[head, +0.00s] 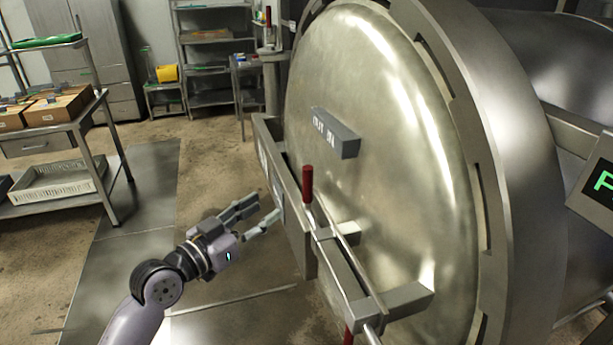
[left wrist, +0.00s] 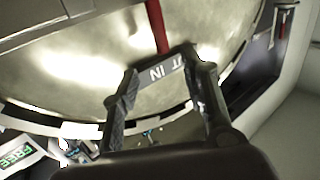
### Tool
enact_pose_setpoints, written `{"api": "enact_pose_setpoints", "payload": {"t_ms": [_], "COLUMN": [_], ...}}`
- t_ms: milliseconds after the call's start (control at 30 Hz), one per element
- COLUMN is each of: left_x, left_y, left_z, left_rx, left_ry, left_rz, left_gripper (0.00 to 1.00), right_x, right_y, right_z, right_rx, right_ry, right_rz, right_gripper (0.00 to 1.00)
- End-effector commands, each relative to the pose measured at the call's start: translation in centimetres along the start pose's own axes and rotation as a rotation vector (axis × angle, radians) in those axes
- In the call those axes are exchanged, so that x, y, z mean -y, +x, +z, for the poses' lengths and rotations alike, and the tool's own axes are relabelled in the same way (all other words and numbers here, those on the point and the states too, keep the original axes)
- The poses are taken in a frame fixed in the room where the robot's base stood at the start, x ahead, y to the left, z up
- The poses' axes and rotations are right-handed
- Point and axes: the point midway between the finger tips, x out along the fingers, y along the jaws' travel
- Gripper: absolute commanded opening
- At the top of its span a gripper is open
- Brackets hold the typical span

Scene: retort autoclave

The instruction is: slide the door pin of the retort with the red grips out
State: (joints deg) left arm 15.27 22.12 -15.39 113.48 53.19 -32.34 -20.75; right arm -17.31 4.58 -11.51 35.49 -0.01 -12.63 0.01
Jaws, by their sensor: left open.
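The retort's round metal door (head: 400,150) fills the middle of the head view. A steel bar assembly (head: 300,225) crosses its front, with a long pin rod (head: 340,235) along it. One red grip (head: 307,183) stands upright on the rod; another red grip (head: 348,336) shows at the bottom edge. My left gripper (head: 268,208) is open and empty, left of the bar and apart from the upper red grip. In the left wrist view a red grip (left wrist: 157,28) lies beyond the open fingers (left wrist: 165,90), before the door. My right gripper is not in view.
A grey block with white lettering (head: 335,133) juts from the door. A green-lit display (head: 600,185) is at the right. A steel table with boxes (head: 45,140) stands at the left; shelves (head: 207,50) are behind. The floor between has free room.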

Motion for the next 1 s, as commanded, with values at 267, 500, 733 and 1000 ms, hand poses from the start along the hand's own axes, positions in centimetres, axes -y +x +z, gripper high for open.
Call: {"api": "enact_pose_setpoints", "payload": {"t_ms": [267, 500, 733, 1000], "left_x": [0.0, 0.0, 0.0, 0.0], "left_y": [6.0, 10.9, 14.3, 15.6], "left_z": [-0.4, -0.2, -0.1, 0.0], "left_rx": [-0.001, 0.0, 0.0, 0.0], "left_ry": [-0.004, -0.003, -0.002, 0.0], "left_rz": [-0.001, -0.001, -0.001, -0.001], "left_gripper": [0.41, 0.41, 0.41, 0.41], "right_x": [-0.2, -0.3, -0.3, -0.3], "right_y": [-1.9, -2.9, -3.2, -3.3], "right_z": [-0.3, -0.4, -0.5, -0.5], "right_rx": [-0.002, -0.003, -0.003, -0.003], "right_ry": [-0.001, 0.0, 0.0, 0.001], "right_rz": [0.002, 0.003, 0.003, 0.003], "right_gripper": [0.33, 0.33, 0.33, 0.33]}}
